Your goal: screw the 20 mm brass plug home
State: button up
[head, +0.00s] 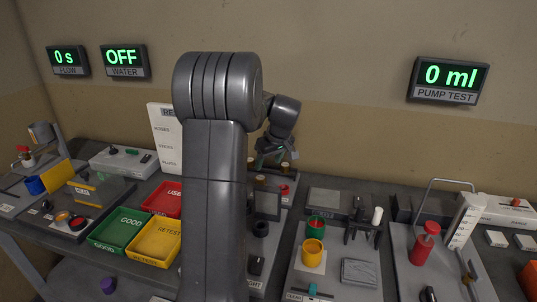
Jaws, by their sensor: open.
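My gripper (275,158) is behind my own arm, pointing down over the back of the workbench; it is small in the head view, and its jaws are open. Small brass-coloured cylinders stand just below it, one (260,182) a little left of centre. I cannot tell which of these is the 20 mm brass plug, or whether any plug sits in a thread. I cannot tell whether the fingertips touch anything. My arm hides much of the bench around this spot.
Red, green (121,230) and yellow (156,241) trays lie left of my arm. A red cylinder (425,243) stands further right. Wall displays (447,80) read 0 ml, OFF and 0 s.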

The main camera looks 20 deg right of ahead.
aim_at(262, 179)
jog(key=p+x, duration=0.1)
jog(key=x, duration=1)
jog(key=shift+s, duration=0.1)
jog(key=shift+c, duration=0.2)
jog(key=c, duration=1)
jog(key=shift+a, duration=0.1)
jog(key=shift+c, duration=0.2)
